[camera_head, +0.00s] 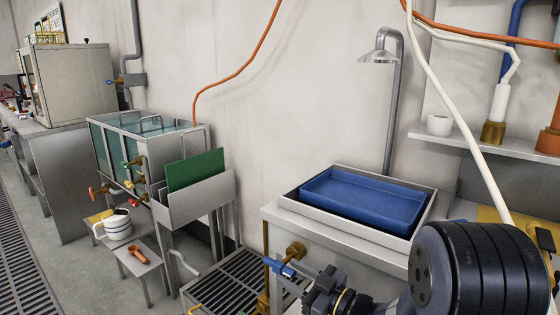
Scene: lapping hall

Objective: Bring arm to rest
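My arm shows at the bottom right, with a large black ribbed joint (480,268) close to the camera. A smaller dark part of my arm with a brass-coloured ring, seemingly its gripper end (325,288), is at the bottom edge, in front of the sink bench. It is partly cut off by the frame. Its fingers cannot be made out clearly, so whether it is open or shut does not show. No held object can be seen.
A blue tray (365,197) sits in a steel basin (292,203) on a bench. A blue-handled brass valve (288,262) is close beside my arm's end. Left are a green board (195,171) in a steel holder, a tank (116,158), a stool (138,260) with a mug (117,225). Shelf (480,146) at right.

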